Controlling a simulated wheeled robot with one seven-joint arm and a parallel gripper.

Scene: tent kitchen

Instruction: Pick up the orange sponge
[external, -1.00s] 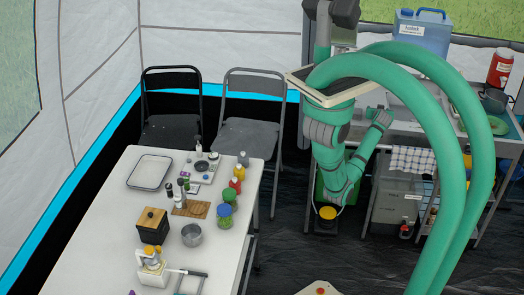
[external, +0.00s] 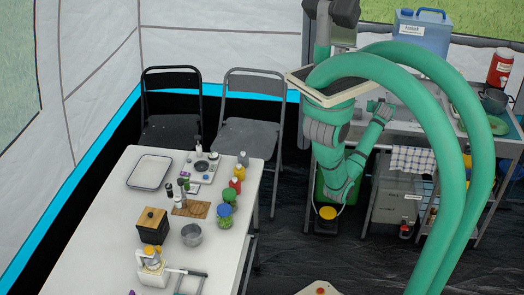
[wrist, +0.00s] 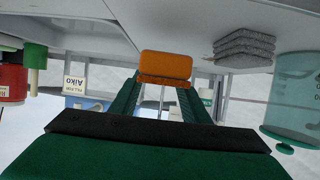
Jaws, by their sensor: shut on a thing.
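The orange sponge (wrist: 165,65) shows in the upper middle of the wrist view, at the ends of my two green fingers. My gripper (wrist: 164,84) is shut on it, one finger on each side. In the external view my forearm reaches to the counter (external: 402,128) at the right. My fingertips and the sponge cannot be made out there, hidden by my arm.
In the wrist view a stack of grey pads (wrist: 243,48) lies right of the sponge, and a teal see-through container (wrist: 291,100) stands at far right. A red container (wrist: 12,82) is at far left. A blue jug (external: 422,32) stands behind the counter.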

